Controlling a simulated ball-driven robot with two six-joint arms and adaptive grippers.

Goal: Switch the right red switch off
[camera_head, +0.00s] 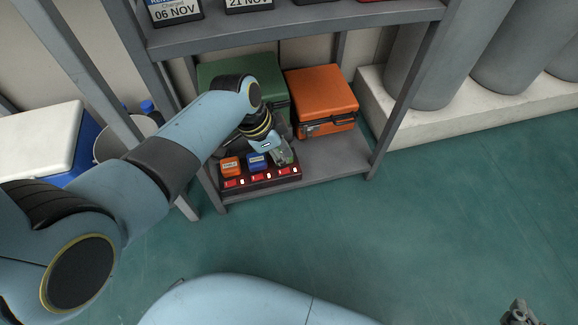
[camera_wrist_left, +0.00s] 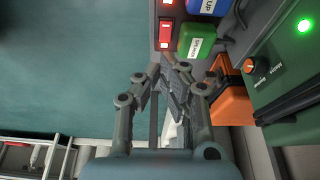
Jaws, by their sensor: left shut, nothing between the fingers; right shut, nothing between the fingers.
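A dark switch panel (camera_head: 262,187) on the lower shelf carries three red switches in a row. The right red switch (camera_head: 284,171) is at the panel's right end, in front of a green block. In the left wrist view the red switch (camera_wrist_left: 165,33) beside the green block (camera_wrist_left: 196,41) shows bright red; I cannot tell its on or off position. My left gripper (camera_head: 284,152) is above the panel's right part, partly covering the green block; its fingers (camera_wrist_left: 168,78) are shut and empty, apart from the switch. My right gripper (camera_head: 518,312) is shut and empty at the lower right, far from the panel.
An orange block (camera_head: 230,166) and a blue block (camera_head: 258,161) stand on the panel. Behind are a green case (camera_head: 225,72) and an orange case (camera_head: 322,98). A shelf post (camera_head: 400,105) rises at the right. The teal floor (camera_head: 430,220) in front is open.

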